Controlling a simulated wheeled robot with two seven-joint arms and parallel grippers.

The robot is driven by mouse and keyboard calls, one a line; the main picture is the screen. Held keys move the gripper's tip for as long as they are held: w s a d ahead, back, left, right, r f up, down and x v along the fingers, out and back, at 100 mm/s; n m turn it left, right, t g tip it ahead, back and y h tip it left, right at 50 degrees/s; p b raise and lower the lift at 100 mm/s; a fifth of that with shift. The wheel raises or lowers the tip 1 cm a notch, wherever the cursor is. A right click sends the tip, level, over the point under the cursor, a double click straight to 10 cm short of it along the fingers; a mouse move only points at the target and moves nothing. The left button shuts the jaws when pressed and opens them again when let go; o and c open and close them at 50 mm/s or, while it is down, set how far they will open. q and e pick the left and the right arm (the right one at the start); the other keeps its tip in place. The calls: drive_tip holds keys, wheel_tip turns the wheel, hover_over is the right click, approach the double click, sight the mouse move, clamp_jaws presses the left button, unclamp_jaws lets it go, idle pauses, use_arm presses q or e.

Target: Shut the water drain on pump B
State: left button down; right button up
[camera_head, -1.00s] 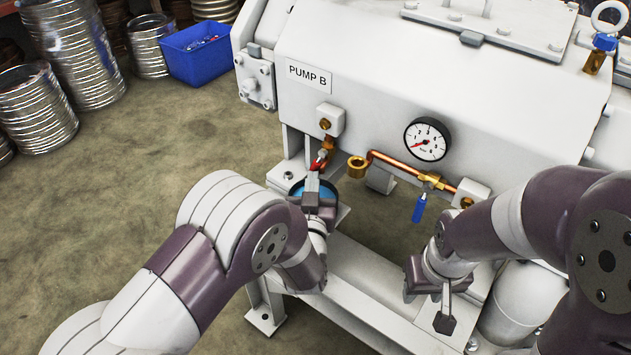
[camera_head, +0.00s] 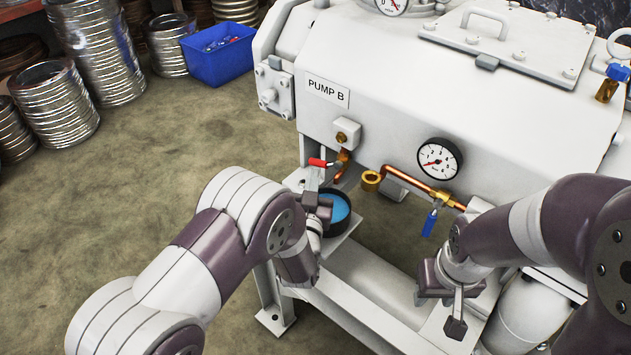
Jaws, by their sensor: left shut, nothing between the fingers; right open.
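Pump B is the white housing (camera_head: 385,100) with a "PUMP B" label (camera_head: 328,92). Below the label, a short copper drain pipe (camera_head: 343,172) comes down from a brass fitting and carries a valve with a red lever (camera_head: 317,162). The lever points left, across the pipe. A dark-rimmed bowl of blue water (camera_head: 338,209) stands beneath, partly hidden by my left gripper. My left gripper (camera_head: 313,180) is shut and empty, its tips just below the red lever; I cannot tell whether they touch. My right gripper (camera_head: 456,315) is open and empty, low in front of the pump.
A second copper pipe (camera_head: 405,180) with an open brass end and a blue-lever valve (camera_head: 430,222) runs below a pressure gauge (camera_head: 439,158). The white frame (camera_head: 360,290) lies under the pump. A blue bin (camera_head: 217,55) and stacked metal rings (camera_head: 95,55) stand at the back left.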

use_arm(q)
drive_tip(key=shift+r, duration=0.1)
drive_tip(key=s+f+p, duration=0.1)
drive_tip(key=s+p, duration=0.3)
drive_tip(key=s, duration=0.8)
drive_tip(key=shift+s+a, duration=0.3)
drive_tip(key=shift+a, duration=0.05)
drive_tip(key=shift+f, duration=0.1)
